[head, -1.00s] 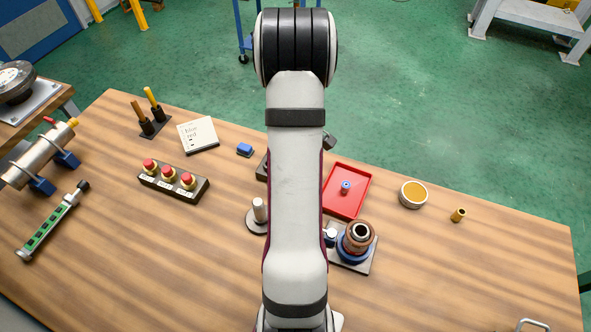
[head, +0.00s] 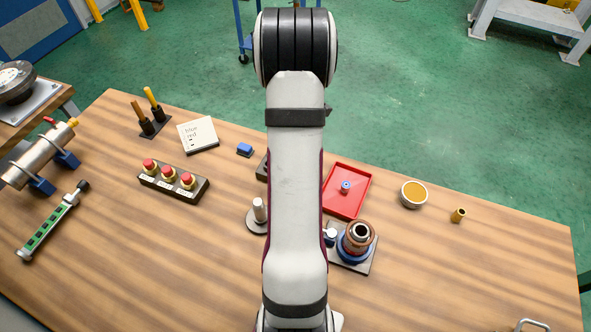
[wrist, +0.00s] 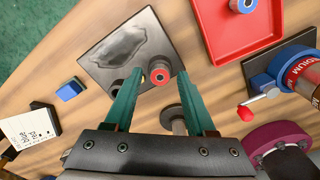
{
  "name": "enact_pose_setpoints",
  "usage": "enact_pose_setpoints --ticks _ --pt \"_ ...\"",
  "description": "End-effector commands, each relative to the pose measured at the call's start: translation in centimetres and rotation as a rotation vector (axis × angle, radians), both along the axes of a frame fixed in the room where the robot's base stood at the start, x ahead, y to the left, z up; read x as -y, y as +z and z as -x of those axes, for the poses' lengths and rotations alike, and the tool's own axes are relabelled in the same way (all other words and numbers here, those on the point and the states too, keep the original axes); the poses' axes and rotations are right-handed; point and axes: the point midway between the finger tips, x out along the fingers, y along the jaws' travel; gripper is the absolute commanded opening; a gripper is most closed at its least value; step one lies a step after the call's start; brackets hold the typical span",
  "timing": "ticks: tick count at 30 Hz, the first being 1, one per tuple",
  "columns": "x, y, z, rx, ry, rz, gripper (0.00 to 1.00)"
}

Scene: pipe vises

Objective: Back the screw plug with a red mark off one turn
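The screw plug with the red mark (wrist: 160,76) shows in the wrist view as a short round piece with a red ring and pale centre. It is at the near edge of a dark metal plate (wrist: 112,38), with a small yellow spot beside it. My gripper (wrist: 159,73) is open, one green finger on each side of the plug, with visible gaps. I cannot tell whether the fingertips are level with it. In the head view my arm hides the gripper and plug; only the plate's edge (head: 262,170) shows. A blue-ringed plug (head: 345,187) lies in the red tray (head: 333,208).
A post on a round base (head: 259,212) stands left. A card (head: 198,134) reads blue, red. The right front table is mostly clear.

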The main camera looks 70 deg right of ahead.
Motion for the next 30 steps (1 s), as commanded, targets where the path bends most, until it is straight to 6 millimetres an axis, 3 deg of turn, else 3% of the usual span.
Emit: enact_pose_setpoints --ticks 5,8,19,26,30 --pt "0.00 0.00 0.00 0.000 -0.002 0.000 0.55" --pt "0.00 0.00 0.00 0.000 -0.096 0.000 0.55" --pt "0.01 0.00 -0.01 0.000 -1.053 0.000 0.55" --pt "0.01 0.00 -0.01 0.000 -1.334 0.000 0.55" --pt "0.01 0.00 0.00 0.000 -1.647 0.000 0.55"
